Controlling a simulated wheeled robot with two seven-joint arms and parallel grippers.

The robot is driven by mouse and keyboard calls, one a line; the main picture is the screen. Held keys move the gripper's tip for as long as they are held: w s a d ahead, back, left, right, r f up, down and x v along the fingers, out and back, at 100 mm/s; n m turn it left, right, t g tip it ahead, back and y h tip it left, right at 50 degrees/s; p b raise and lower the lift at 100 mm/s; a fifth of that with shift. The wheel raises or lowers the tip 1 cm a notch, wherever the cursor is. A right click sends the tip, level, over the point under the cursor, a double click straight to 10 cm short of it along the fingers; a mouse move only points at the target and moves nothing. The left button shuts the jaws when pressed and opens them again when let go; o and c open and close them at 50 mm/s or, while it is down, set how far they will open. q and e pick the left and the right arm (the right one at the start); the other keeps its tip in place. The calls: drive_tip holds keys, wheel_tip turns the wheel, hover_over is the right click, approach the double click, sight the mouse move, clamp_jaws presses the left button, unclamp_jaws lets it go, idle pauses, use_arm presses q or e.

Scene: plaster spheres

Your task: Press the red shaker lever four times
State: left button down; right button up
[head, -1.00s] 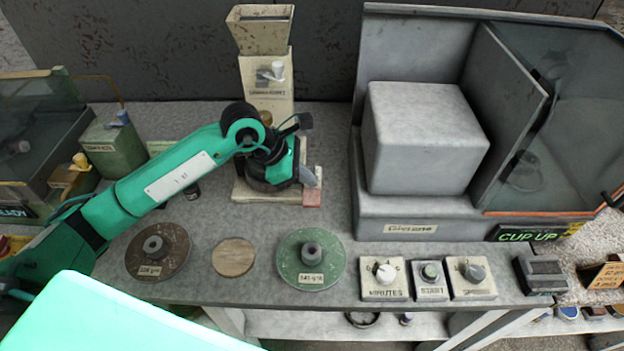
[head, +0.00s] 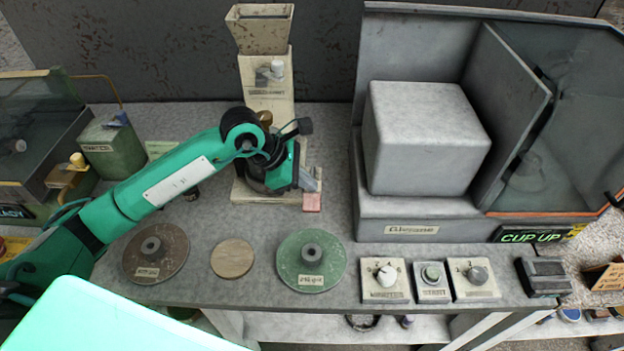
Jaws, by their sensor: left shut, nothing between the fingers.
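The shaker is a cream dispenser (head: 265,70) with a hopper on top, at the back centre. A small reddish-pink block (head: 312,202), which looks like the end of the red lever, sticks out at the right front of its base. My left gripper (head: 309,183) is shut and empty, pointing down just above this red piece. I cannot tell whether it touches it. My left wrist and forearm hide the lower part of the dispenser. My right gripper is not in view.
A grey machine with a large block (head: 422,138) and a glass door stands right. In front are a brown disc (head: 172,268), a wooden disc (head: 232,258), a green disc (head: 290,275) and knob panels (head: 385,281). A green box (head: 112,150) stands left.

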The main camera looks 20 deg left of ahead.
use_arm(q)
drive_tip(key=shift+s, duration=0.1)
idle(0.4)
drive_tip(key=r, duration=0.1)
drive_tip(key=w+r+p, duration=0.1)
drive_tip(key=r, duration=0.2)
drive_tip(key=shift+w+a+r, duration=0.1)
drive_tip(key=shift+w+a, duration=0.15)
drive_tip(key=shift+w, duration=0.1)
idle(0.3)
drive_tip(key=r, duration=0.1)
drive_tip(key=w+r+p, duration=0.1)
drive_tip(key=r, duration=0.1)
drive_tip(key=w+r+p, duration=0.1)
drive_tip(key=shift+a+r, duration=0.25)
drive_tip(key=shift+r, duration=0.05)
drive_tip(key=shift+s+f, duration=0.1)
idle(0.8)
